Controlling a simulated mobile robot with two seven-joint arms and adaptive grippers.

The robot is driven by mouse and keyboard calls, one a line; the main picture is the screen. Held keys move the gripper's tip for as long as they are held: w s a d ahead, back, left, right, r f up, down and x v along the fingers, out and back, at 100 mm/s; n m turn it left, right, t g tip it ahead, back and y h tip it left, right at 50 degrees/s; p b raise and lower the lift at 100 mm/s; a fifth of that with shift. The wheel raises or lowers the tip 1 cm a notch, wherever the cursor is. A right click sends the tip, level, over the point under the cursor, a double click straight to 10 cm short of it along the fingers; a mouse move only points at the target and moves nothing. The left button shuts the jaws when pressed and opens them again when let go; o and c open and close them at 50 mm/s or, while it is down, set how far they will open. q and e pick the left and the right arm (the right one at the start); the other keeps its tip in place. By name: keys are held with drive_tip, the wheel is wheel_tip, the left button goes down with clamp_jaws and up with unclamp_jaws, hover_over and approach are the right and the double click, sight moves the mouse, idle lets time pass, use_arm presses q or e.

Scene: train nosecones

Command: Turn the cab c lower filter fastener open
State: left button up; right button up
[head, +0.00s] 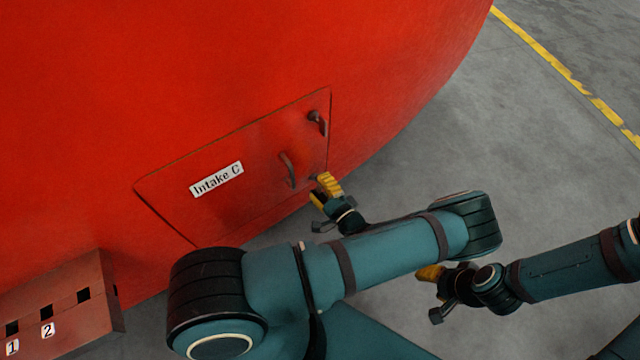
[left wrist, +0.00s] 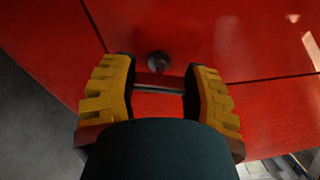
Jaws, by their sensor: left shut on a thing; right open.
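The red hatch labelled "Intake C" (head: 235,170) is closed in the head view. Its upper fastener (head: 317,122) is a dark lever near the top right corner. My left gripper (head: 326,186) is at the hatch's lower right edge, shut on the lower fastener, which it mostly hides in the head view. In the left wrist view the fastener's round dark pivot (left wrist: 159,62) shows just beyond the yellow fingers of my left gripper (left wrist: 158,100), with a dark bar between them. My right gripper (head: 437,285) is open and empty, off to the right, away from the hatch.
A dark curved handle (head: 288,170) stands on the hatch, just left of my left gripper. A brown box with numbered square holes (head: 65,305) is at the lower left. The grey floor (head: 540,130) right of the red nosecone is clear, with a yellow line.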

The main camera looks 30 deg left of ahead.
sight(312, 157)
use_arm(q)
drive_tip(key=shift+n+p, duration=0.5)
drive_tip(key=shift+n, duration=1.5)
drive_tip(key=o, duration=1.2)
wheel_tip(312, 157, up, 10)
drive_tip(key=shift+d+f, duration=0.1)
drive_tip(key=shift+a, duration=0.25)
drive_tip(key=shift+d, duration=0.15)
